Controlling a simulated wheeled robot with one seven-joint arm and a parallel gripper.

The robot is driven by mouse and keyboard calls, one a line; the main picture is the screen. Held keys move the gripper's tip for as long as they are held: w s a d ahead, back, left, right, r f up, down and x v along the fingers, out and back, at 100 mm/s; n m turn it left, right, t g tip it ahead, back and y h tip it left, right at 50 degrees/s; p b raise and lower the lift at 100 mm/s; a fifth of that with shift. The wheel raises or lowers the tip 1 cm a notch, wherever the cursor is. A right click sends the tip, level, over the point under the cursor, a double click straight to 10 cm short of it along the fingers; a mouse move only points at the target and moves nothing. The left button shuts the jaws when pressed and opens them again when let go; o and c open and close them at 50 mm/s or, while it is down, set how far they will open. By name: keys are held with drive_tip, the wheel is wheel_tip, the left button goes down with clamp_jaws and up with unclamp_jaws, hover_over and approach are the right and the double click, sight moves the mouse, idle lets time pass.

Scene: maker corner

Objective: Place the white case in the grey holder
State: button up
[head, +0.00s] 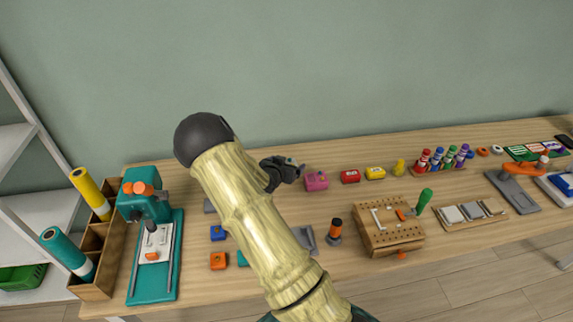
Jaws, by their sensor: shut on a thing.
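My gripper (291,170) is dark and hangs over the middle of the bench, left of the pink block. It is shut on a small pale thing, which I take to be the white case; the jaws hide most of it. A grey piece (306,239) that may be the grey holder lies on the bench just right of my arm, nearer the front than the gripper and partly covered by the arm. Another small grey piece (209,206) shows left of my arm. I cannot tell for sure which is the holder.
A pink block (316,181), red block (350,176) and yellow block (375,173) stand right of the gripper. An orange-black bottle (335,231) and wooden pegboard box (393,236) are nearer the front. A teal press (152,240) stands at left.

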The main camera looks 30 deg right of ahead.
drive_tip(key=s+a+f+n+t+y, duration=0.1)
drive_tip(key=s+a+n+y, duration=0.2)
drive_tip(key=a, duration=0.3)
drive_tip(key=s+a+f+n+t+y, duration=0.1)
drive_tip(key=s+a+n+y, duration=0.2)
drive_tip(key=a, duration=0.3)
drive_tip(key=s+a+f+n+t+y, duration=0.1)
drive_tip(key=s+a+n+t+y, duration=0.1)
drive_tip(key=s+a, duration=0.3)
drive_tip(key=shift+a+f+n+y, duration=0.3)
drive_tip(key=shift+a+n+y, duration=0.35)
drive_tip(key=shift+n+y, duration=0.15)
